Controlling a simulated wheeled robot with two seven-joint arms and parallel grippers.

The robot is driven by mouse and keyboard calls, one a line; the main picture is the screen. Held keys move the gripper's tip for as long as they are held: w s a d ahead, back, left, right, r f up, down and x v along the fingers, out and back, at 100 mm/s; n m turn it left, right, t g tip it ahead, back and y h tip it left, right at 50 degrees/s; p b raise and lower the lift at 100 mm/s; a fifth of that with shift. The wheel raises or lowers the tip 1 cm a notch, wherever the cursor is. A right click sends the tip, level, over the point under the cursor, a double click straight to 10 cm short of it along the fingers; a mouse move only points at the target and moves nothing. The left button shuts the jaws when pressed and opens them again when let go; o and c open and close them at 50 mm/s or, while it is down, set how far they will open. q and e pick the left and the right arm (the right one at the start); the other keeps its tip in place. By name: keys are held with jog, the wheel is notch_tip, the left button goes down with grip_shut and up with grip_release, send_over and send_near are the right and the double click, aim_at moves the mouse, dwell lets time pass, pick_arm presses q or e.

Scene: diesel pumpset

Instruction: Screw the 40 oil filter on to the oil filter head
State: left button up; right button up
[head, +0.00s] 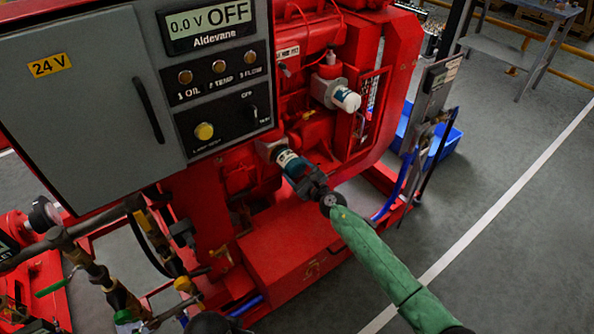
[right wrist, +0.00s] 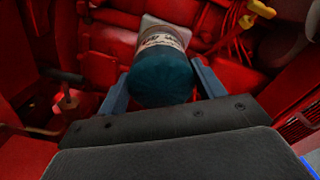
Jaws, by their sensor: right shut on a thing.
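The oil filter (head: 287,159), a teal can with a white label band, is at the lower front of the red engine in the head view. My right gripper (head: 300,178) is shut on it from the lower right. In the right wrist view the rounded teal end of the filter (right wrist: 161,82) sits between the two fingers (right wrist: 160,88). The pale oil filter head (head: 268,148) is directly behind the filter's far end. It also shows in the right wrist view (right wrist: 160,22). The filter lines up with the head; whether the threads are engaged is hidden. My left gripper is not seen.
A second white canister (head: 346,100) is mounted higher on the engine. A grey control cabinet (head: 85,105) stands at the left, its display reading "0.0 V OFF". Pipes and valves (head: 110,285) crowd the lower left.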

jog(key=shift+w+a, duration=0.1)
dwell(0.3)
jog(key=shift+w+a, duration=0.35)
jog(key=shift+w, duration=0.15)
jog(key=shift+w+a+r, duration=0.1)
jog(key=shift+w, duration=0.05)
dwell(0.9)
jog(key=m+p, duration=0.1)
jog(key=m, duration=0.5)
jog(key=shift+r, duration=0.15)
jog(key=m, duration=0.3)
jog(key=shift+w+p, duration=0.15)
jog(key=shift+p, duration=0.2)
